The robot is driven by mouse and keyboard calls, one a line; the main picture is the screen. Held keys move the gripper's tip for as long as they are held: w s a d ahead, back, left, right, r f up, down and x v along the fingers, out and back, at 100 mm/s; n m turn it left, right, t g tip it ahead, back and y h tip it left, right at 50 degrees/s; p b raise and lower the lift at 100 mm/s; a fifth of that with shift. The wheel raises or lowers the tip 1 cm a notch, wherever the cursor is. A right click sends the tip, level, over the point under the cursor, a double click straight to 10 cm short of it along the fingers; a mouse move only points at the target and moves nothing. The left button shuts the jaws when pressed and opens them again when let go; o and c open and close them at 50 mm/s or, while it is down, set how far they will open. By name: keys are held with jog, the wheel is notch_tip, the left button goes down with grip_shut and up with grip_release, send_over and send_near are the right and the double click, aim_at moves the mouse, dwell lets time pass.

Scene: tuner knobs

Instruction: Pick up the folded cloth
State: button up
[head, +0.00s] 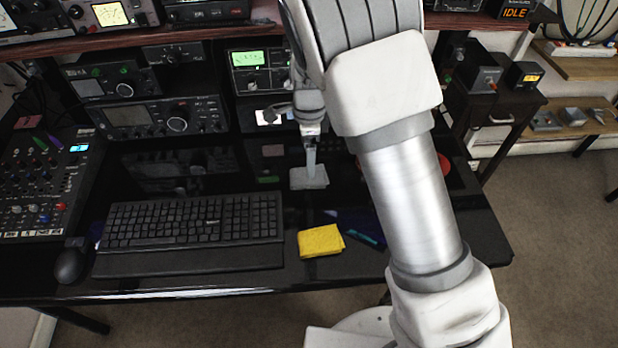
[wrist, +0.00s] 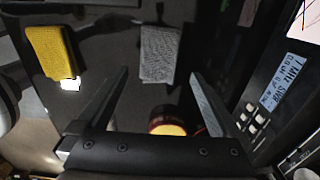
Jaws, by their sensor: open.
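Two folded cloths lie on the black desk. A yellow one (head: 320,241) is near the front edge, right of the keyboard; it shows at the upper left of the wrist view (wrist: 52,52). A grey one (head: 309,178) lies farther back; it shows at the upper middle of the wrist view (wrist: 159,52). My gripper (head: 310,170) points down by the grey cloth. In the wrist view its fingers (wrist: 160,75) are spread wide and empty, with the grey cloth in line with the gap. I cannot tell the height above the cloth.
A black keyboard (head: 195,221) and mouse (head: 71,265) lie left of the cloths, with a mixer (head: 38,190) beyond. Radio units (head: 158,118) stand along the back under a shelf (head: 150,38). A round red-rimmed thing (wrist: 166,119) is near my gripper.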

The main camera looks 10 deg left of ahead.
notch_tip(320, 180, down, 7)
jog(key=shift+s+d+r+b, duration=0.1)
jog(key=shift+s+r+b, duration=0.1)
jog(key=shift+b, duration=0.4)
jog(key=c, duration=1.2)
jog(key=shift+c, duration=0.2)
jog(key=shift+r, duration=0.1)
notch_tip(320, 180, up, 5)
jog(key=shift+w+f+p, duration=0.1)
jog(key=shift+f+p, duration=0.1)
jog(key=shift+p, duration=0.4)
jog(key=w+d+r, duration=0.1)
jog(key=d+r, duration=0.5)
jog(key=d, duration=0.5)
jog(key=shift+d+r+p, duration=0.15)
jog(key=shift+d+p, duration=0.1)
jog(key=shift+p, duration=0.2)
jog(key=shift+w, duration=0.15)
